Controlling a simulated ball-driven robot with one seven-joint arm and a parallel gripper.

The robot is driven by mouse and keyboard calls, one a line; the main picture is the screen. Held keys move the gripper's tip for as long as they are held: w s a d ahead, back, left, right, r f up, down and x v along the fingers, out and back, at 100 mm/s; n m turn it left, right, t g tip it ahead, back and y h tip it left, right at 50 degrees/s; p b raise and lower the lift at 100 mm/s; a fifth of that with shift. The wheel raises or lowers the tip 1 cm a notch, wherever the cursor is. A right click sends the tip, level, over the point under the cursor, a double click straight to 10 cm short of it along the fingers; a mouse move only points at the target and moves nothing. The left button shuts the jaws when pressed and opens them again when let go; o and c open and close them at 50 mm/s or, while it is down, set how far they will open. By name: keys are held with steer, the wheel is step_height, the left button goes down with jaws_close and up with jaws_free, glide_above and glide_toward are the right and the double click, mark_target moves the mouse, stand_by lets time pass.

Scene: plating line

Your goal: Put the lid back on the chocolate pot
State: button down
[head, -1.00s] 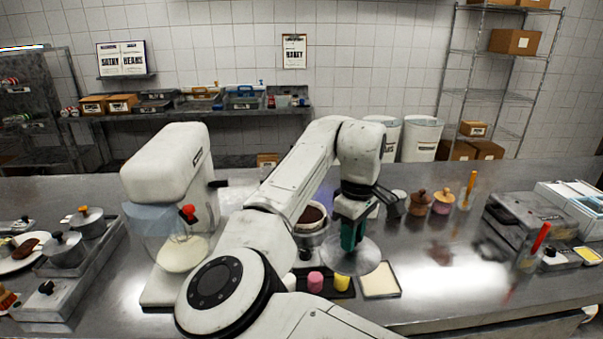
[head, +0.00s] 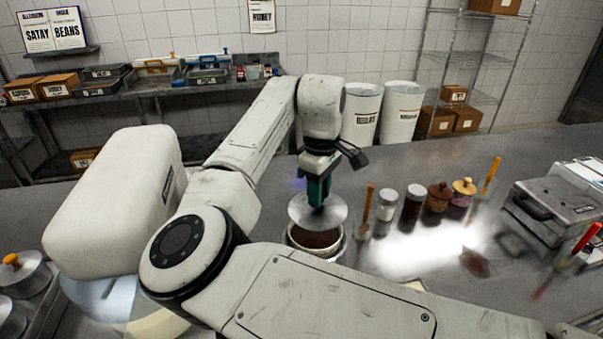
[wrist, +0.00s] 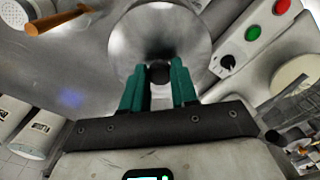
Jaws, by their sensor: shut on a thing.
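My gripper (head: 318,192) is shut on the lid, its green fingers pointing down. The lid (head: 335,212) is a round, shiny metal disc held roughly level. In the wrist view the lid (wrist: 190,35) fills the top, its dark knob between the two green fingers (wrist: 160,78). The chocolate pot (head: 293,240) stands below, open, with a pale rim and dark brown chocolate (head: 315,239) inside. The lid is above the pot, overlapping its back part in the head view. The front of the opening shows uncovered, and the exact height gap is hard to judge.
The big white mixer (head: 115,205) stands to the left. The counter at right front is partly clear.

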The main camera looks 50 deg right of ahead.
mark_target(317, 211)
steer(key=shift+w+d+f, duration=0.1)
steer(key=shift+w, duration=0.3)
step_height(317, 211, down, 4)
steer(key=b, duration=0.4)
steer(key=shift+b, duration=0.4)
steer(key=shift+f, duration=1.05)
steer(key=shift+s+r+p, duration=0.1)
steer(key=shift+p, duration=0.7)
steer(key=shift+f+p, duration=0.25)
steer(key=shift+p, duration=0.85)
stand_by(1.5)
steer(key=shift+c, duration=1.5)
jaws_free()
